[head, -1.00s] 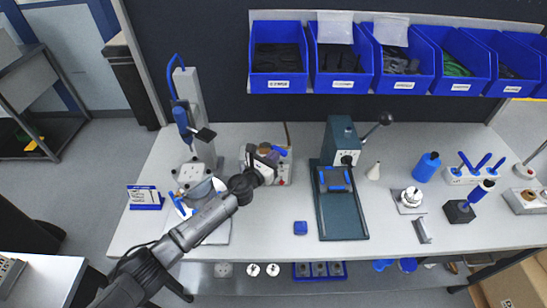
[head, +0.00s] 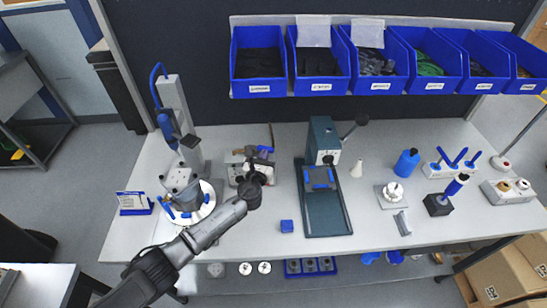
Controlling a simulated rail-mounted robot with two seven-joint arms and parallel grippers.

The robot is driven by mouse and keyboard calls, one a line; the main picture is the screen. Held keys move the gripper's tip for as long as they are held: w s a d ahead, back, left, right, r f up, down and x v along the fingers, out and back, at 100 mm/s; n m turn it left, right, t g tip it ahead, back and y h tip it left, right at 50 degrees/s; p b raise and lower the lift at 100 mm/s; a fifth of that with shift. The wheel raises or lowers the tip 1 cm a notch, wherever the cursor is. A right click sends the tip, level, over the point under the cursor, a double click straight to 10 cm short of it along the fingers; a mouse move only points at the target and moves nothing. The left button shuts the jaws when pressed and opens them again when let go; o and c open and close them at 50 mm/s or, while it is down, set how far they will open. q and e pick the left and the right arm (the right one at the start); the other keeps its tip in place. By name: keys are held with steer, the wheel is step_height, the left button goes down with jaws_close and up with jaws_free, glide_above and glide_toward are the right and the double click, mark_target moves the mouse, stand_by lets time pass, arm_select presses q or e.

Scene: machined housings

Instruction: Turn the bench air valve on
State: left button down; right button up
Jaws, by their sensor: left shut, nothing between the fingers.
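The bench air valve appears to be the small grey fixture (head: 237,168) on the left-centre of the bench, with a blue lever (head: 266,149) at its top right. My left gripper (head: 262,160) is shut and empty. It is right at the fixture, just in front of the lever, and covers much of it. I cannot tell whether the fingers touch the lever, nor read the lever's exact angle. My right gripper is not in view.
A round stand with a blue-handled press (head: 180,183) is left of my arm. A green arbor press (head: 326,140) with a long base stands to the right, and a small blue block (head: 287,226) lies in front. Blue bins (head: 258,88) hang above the back edge.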

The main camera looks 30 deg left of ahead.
arm_select(q)
steer(key=w+n+y, duration=0.1)
steer(key=w+n+g+y, duration=0.1)
steer(key=y, duration=0.1)
steer(key=shift+b, duration=0.35)
steer(key=shift+w, duration=0.1)
stand_by(0.5)
steer(key=shift+d+r, duration=0.15)
steer(key=d+p+v, duration=0.1)
steer(key=p+v, duration=0.2)
steer(key=v, duration=1)
steer(key=shift+d, duration=0.3)
